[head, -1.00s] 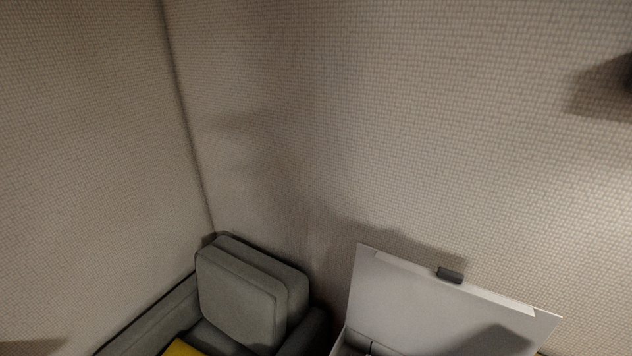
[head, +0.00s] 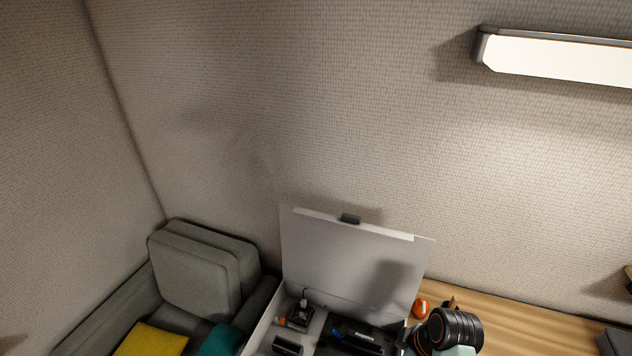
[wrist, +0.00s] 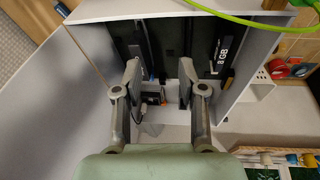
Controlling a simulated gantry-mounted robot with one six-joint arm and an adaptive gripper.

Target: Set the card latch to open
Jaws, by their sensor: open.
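The white open case (head: 262,326) stands at the bottom of the head view, its lid (head: 345,250) raised with a dark tab (head: 350,218) on the top edge. Inside are a small black-and-grey device (head: 300,316) with orange by it and black items (head: 356,338). In the wrist view my gripper (wrist: 160,72) is open and empty, its fingers over the case (wrist: 180,8). The small device (wrist: 152,98) shows between the fingers. A black item marked "8 GB" (wrist: 222,58) lies to their right. I cannot pick out the card latch for certain.
A black camera lens (head: 452,328) and an orange object (head: 421,307) stand on the wooden surface (head: 520,320) right of the case. A grey sofa (head: 195,275) is at left. A lit lamp (head: 560,60) hangs on the wall. A green cable (wrist: 240,17) crosses the wrist view.

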